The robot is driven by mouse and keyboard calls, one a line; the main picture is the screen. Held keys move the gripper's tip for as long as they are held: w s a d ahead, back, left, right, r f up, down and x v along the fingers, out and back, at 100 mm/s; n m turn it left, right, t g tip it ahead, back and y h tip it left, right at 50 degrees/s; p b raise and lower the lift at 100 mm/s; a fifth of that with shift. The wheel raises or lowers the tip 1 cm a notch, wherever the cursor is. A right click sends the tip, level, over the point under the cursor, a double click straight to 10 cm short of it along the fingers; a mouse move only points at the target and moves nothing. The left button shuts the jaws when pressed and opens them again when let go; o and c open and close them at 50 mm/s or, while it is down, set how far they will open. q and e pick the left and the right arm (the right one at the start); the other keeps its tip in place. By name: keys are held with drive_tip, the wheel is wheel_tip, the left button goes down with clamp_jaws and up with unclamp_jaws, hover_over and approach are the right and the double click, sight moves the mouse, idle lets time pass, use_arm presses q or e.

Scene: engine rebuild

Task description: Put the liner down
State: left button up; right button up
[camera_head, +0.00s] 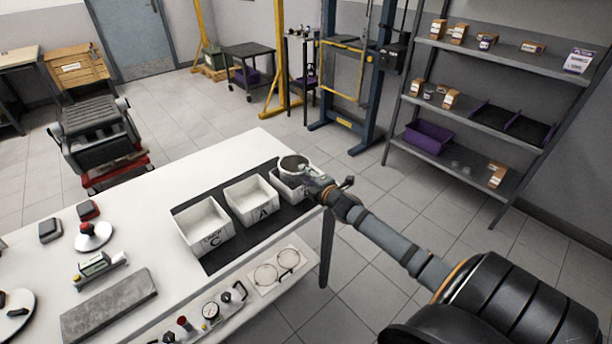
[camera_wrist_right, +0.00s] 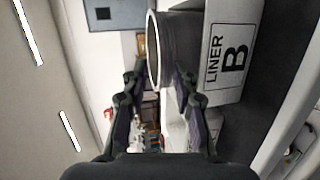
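The liner (camera_head: 294,163) is a grey metal ring-shaped cylinder. It stands upright in the white bin marked LINER B (camera_head: 283,188), with its rim above the bin's wall. The liner also shows in the right wrist view (camera_wrist_right: 180,45), beside the bin's label (camera_wrist_right: 228,55). My right gripper (camera_head: 312,177) is at the liner's near right side. In the wrist view its fingers (camera_wrist_right: 160,78) are apart, one past the rim and one overlapping the liner's side; contact is unclear. My left gripper is not in view.
White bins marked A (camera_head: 252,201) and C (camera_head: 203,227) stand left of it on a dark mat (camera_head: 226,262). The white bench (camera_head: 150,215) also holds gauges, a grey slab (camera_head: 108,306) and rings (camera_head: 277,269). Shelves (camera_head: 480,115) stand at right beyond open floor.

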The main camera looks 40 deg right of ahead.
drive_tip(key=p+v, duration=0.4)
drive_tip(key=v, duration=0.8)
